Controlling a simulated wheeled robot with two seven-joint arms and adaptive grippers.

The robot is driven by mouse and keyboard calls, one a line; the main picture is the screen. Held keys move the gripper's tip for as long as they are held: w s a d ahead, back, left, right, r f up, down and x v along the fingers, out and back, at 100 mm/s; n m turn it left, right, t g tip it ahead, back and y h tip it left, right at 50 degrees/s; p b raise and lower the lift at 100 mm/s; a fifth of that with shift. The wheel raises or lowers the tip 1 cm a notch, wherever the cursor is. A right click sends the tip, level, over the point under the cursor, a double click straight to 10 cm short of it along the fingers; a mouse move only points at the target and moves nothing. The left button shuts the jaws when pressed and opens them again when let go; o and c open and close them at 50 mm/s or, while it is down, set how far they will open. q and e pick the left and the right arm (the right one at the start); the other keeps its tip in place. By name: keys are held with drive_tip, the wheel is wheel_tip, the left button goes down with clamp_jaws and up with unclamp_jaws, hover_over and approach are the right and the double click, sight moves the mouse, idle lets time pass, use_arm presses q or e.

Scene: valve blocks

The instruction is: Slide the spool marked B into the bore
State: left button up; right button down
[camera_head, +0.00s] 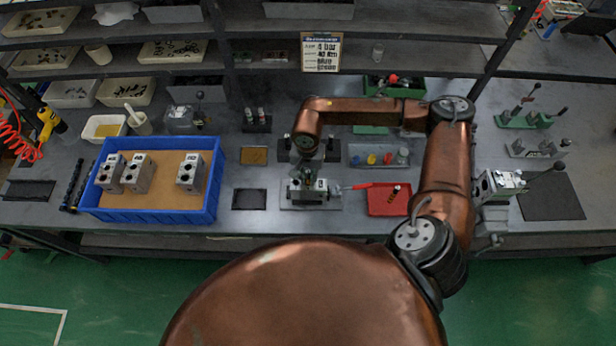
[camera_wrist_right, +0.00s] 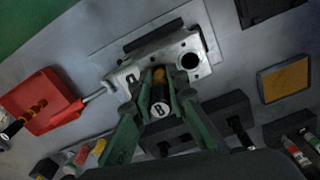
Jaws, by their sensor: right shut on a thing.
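The spool marked B (camera_wrist_right: 158,108) is between the green fingers of my right gripper (camera_wrist_right: 163,84), its dark end with the white B facing the wrist camera. An orange-brown part of the spool shows beyond the label. The grey valve block (camera_wrist_right: 145,52) lies just beyond the fingertips, with a dark round bore opening (camera_wrist_right: 190,61) to the right of the spool. I cannot tell whether the spool touches the block or enters a bore. In the head view my right gripper (camera_head: 309,172) is over the valve block (camera_head: 312,196), and the spool is hidden. My left gripper is not in view.
A red tray (camera_head: 376,210) holding a dark banded piece stands right of the block, with a red-handled tool (camera_head: 357,186) between. A blue crate (camera_head: 150,217) with several blocks stands left. A dark pad (camera_head: 250,199) lies between crate and block.

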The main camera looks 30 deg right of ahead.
drive_tip(key=shift+f, duration=0.35)
drive_tip(key=c, duration=1.8)
unclamp_jaws()
wheel_tip(320, 180, up, 12)
